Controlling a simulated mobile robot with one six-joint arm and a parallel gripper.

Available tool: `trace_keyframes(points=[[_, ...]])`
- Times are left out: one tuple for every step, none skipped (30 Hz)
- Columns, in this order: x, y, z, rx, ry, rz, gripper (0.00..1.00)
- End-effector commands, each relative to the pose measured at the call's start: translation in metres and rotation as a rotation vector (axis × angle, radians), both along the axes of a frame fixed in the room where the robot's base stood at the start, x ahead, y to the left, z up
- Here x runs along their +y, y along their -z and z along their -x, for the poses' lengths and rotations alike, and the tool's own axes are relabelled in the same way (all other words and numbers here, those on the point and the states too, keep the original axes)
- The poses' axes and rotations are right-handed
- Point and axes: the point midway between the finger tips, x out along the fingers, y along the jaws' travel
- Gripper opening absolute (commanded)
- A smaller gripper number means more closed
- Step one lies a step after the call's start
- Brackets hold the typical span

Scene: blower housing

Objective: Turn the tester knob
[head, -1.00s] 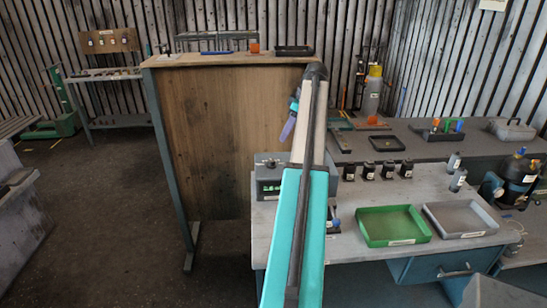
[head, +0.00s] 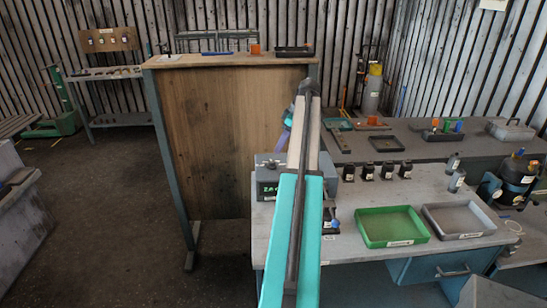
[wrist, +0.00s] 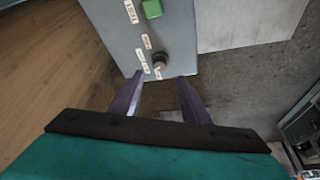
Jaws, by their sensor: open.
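The tester (head: 267,180) is a grey box with a green display, at the left end of the workbench in the head view, partly hidden behind my arm. In the wrist view the tester's grey panel (wrist: 170,30) shows a green button, several white labels and the round brownish tester knob (wrist: 160,60). My gripper (wrist: 157,88) is open and empty, its two purple fingers pointing at the panel. The knob lies just beyond the fingertips, roughly between them, and appears apart from them. In the head view my gripper is mostly hidden behind my arm.
A green tray (head: 392,227) and a grey tray (head: 459,220) lie on the workbench (head: 350,205) right of my arm. Several small black bottles stand behind them. A wooden panel (head: 215,140) stands behind and left of the tester. The floor at left is open.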

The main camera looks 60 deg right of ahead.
Motion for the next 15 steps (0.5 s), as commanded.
trace_keyframes(points=[[0.002, 0.005, -0.002, 0.001, -0.001, -0.002, 0.42], [0.002, 0.008, -0.004, 0.001, -0.001, -0.002, 0.42], [0.002, 0.012, -0.005, 0.000, -0.001, -0.002, 0.42], [0.002, 0.015, -0.007, 0.001, -0.001, -0.002, 0.42], [0.003, 0.018, -0.008, 0.001, -0.001, -0.002, 0.42], [0.003, 0.023, -0.010, 0.001, -0.001, -0.002, 0.42], [0.004, 0.026, -0.011, 0.001, -0.001, -0.002, 0.42], [0.004, 0.029, -0.013, 0.001, -0.001, -0.002, 0.42], [0.004, 0.033, -0.014, 0.001, -0.001, -0.002, 0.42], [0.004, 0.036, -0.015, 0.001, -0.001, -0.002, 0.42], [0.005, 0.039, -0.017, 0.001, -0.001, -0.002, 0.42], [0.005, 0.044, -0.018, 0.001, -0.001, -0.002, 0.42], [0.005, 0.047, -0.019, 0.001, -0.001, -0.002, 0.42], [0.005, 0.050, -0.021, 0.001, -0.001, -0.002, 0.42], [0.006, 0.053, -0.022, 0.001, -0.001, -0.002, 0.42]])
